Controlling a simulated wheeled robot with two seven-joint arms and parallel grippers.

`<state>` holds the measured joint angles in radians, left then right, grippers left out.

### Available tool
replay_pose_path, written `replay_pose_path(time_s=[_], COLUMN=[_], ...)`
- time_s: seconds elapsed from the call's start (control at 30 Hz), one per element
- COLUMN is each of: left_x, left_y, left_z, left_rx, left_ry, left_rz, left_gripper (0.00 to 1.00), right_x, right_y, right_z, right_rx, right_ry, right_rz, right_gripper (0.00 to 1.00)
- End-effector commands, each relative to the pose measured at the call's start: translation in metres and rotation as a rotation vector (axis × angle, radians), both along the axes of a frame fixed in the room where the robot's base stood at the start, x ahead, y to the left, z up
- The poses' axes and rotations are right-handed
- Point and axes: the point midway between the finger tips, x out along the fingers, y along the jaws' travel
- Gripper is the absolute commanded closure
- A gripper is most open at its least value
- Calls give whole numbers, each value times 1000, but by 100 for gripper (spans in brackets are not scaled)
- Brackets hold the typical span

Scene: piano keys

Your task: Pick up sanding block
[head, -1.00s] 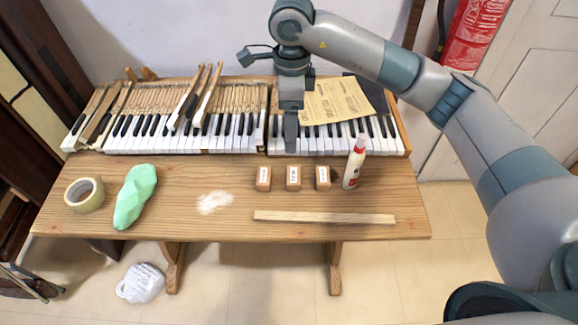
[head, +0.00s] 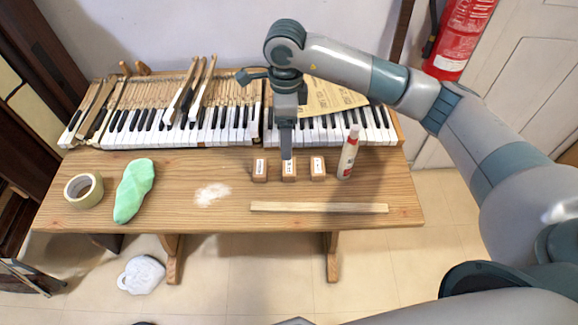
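Three small brown blocks with white labels stand in a row on the wooden table (head: 380,192): a left block (head: 260,171), a middle block (head: 289,172) and a right block (head: 317,170). Their labels are too small to read, so I cannot tell which is a sanding block. My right gripper (head: 286,155) points straight down, its tip at the back of the middle block in the picture. The fingers show edge-on as one narrow bar, so their gap is hidden. I cannot tell whether they touch the block. My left gripper is out of view.
A glue bottle (head: 348,153) stands right of the blocks, and a wooden strip (head: 318,207) lies in front. White powder (head: 212,195), a green cloth (head: 134,190) and a tape roll (head: 84,190) are to the left. Piano keys (head: 200,135) run behind.

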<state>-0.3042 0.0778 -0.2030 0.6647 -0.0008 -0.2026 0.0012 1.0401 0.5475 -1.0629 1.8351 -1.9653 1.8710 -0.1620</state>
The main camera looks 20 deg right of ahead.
Motion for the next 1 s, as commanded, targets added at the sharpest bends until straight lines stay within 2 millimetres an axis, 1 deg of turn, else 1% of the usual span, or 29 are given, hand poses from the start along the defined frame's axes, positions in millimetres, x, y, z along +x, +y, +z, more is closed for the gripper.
replay_pose_path(time_s=[0.03, 0.13, 0.3, 0.4, 0.53, 0.83, 1.0], left_x=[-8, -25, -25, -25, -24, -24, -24], left_y=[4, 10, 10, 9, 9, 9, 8], left_z=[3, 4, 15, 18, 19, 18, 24], left_rx=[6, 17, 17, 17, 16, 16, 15], left_ry=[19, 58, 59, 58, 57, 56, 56], left_rz=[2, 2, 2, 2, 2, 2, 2], left_gripper=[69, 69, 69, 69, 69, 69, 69], right_x=[-1, -1, -1, -1, 0, 0, -2], right_y=[0, 0, 0, -1, 0, 0, -2], right_z=[-5, -18, -47, -58, -65, -66, -71], right_rx=[-1, 0, 0, 0, 0, 0, 0], right_ry=[3, 2, 3, 2, -1, -1, 2], right_rz=[-1, -1, -2, -1, -1, 0, -1], right_gripper=[25, 25, 25, 25, 25, 25, 25])
